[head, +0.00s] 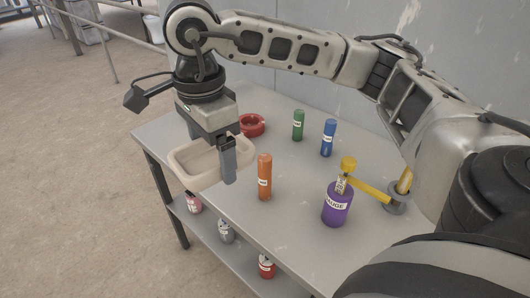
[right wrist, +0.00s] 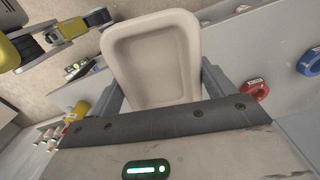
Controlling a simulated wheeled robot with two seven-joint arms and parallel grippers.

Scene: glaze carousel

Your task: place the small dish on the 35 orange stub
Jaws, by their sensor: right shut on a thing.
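My right gripper (head: 222,152) is shut on the small dish (head: 193,174), a beige rounded tray. It holds the dish above the table's left edge, and the dish looks roughly level. In the right wrist view the dish (right wrist: 152,62) sits between the two fingers. The orange stub (head: 264,178) stands upright on the table, to the right of the dish and apart from it. It carries a white label that is too small to read, and nothing rests on its top. My left gripper is in neither view.
A red ring-like thing (head: 252,125), a green stub (head: 298,125) and a blue stub (head: 328,138) stand farther back. Bottles sit on the lower shelf (head: 211,232). The grey table (head: 295,180) is bare between these.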

